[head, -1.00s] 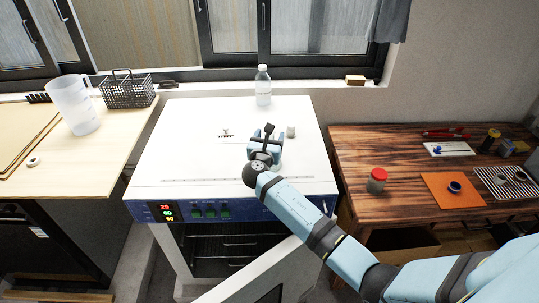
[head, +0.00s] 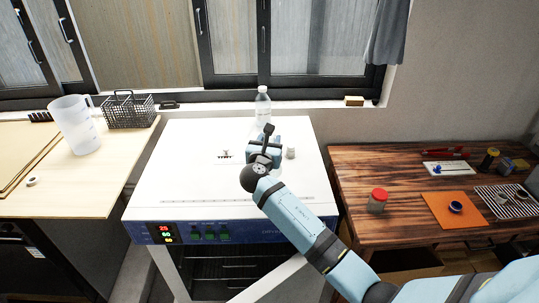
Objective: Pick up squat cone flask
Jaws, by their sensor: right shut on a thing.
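My right gripper (head: 266,136) is above the white top of the drying oven (head: 180,190), in front of a clear capped bottle (head: 263,103). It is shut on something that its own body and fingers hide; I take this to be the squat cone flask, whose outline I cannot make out. No flask shows clearly elsewhere. A small grey-white piece (head: 291,152) stands on the oven top just right of the gripper. My left gripper is not in view.
A plastic jug (head: 76,125) and a wire basket (head: 130,111) stand on the left counter. On the right wooden table are a red-lidded jar (head: 377,201) and an orange mat (head: 440,209). The oven top's left side is mostly clear; its door stands open below.

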